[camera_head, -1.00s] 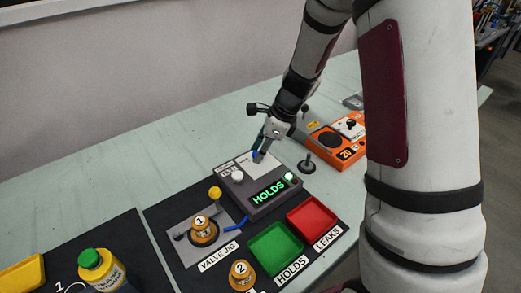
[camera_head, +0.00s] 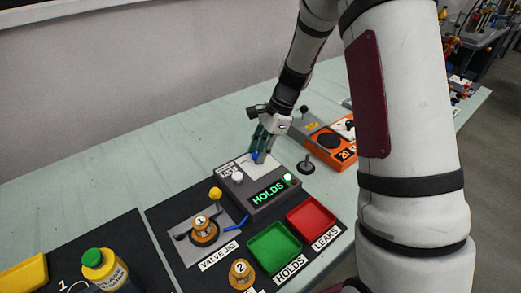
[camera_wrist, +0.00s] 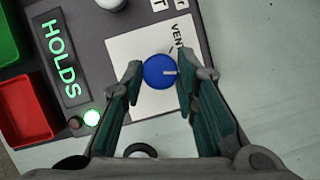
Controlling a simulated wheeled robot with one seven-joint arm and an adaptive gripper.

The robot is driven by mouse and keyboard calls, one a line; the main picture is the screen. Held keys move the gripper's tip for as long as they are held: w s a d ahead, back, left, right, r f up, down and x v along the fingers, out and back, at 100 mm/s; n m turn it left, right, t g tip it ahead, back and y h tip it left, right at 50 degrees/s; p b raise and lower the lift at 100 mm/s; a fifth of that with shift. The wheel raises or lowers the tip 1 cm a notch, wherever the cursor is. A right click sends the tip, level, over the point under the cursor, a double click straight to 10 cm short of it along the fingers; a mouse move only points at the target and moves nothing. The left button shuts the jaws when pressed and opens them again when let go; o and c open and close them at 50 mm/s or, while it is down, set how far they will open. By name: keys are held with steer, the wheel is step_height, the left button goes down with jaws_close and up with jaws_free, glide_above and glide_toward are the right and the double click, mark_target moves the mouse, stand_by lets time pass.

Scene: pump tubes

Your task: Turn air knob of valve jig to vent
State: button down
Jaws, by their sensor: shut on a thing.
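The blue air knob (camera_wrist: 158,72) sits on a white plate on the grey test box (camera_head: 262,205). In the wrist view its white mark points right, below the printed word VENT (camera_wrist: 178,36). My gripper (camera_wrist: 161,77) is shut on the knob, one finger on its left side and one on its right. In the head view my gripper (camera_head: 260,153) reaches down to the far end of the box, with a little of the blue knob showing. The valve jig (camera_head: 183,245) stands left of the box, holding a brass valve (camera_head: 202,231) marked 1.
The display (camera_head: 268,193) reads HOLDS in green, beside a lit green lamp (camera_head: 288,178). Green (camera_head: 274,246) and red (camera_head: 311,217) trays lie in front. A second brass valve (camera_head: 241,274), a bottle (camera_head: 103,270) and an orange device (camera_head: 345,150) stand around.

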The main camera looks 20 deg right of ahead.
steer(key=n, duration=0.2)
steer(key=n+g, duration=0.1)
steer(key=n, duration=0.1)
steer(key=n+g, duration=0.1)
steer(key=n, duration=0.1)
steer(key=shift+w+a+n+h, duration=0.15)
steer(key=shift+w+n+h, duration=0.1)
steer(key=shift+n+h, duration=0.05)
steer(key=n+g, duration=0.1)
steer(key=n, duration=0.1)
steer(key=n+h, duration=0.1)
steer(key=n, duration=0.2)
steer(key=shift+w+a+n+g+h, duration=0.1)
steer(key=shift+n+g+h, duration=0.2)
steer(key=shift+g, duration=0.1)
steer(key=c, duration=1.3)
jaws_free()
steer(key=v, duration=1.2)
steer(key=shift+a, duration=0.1)
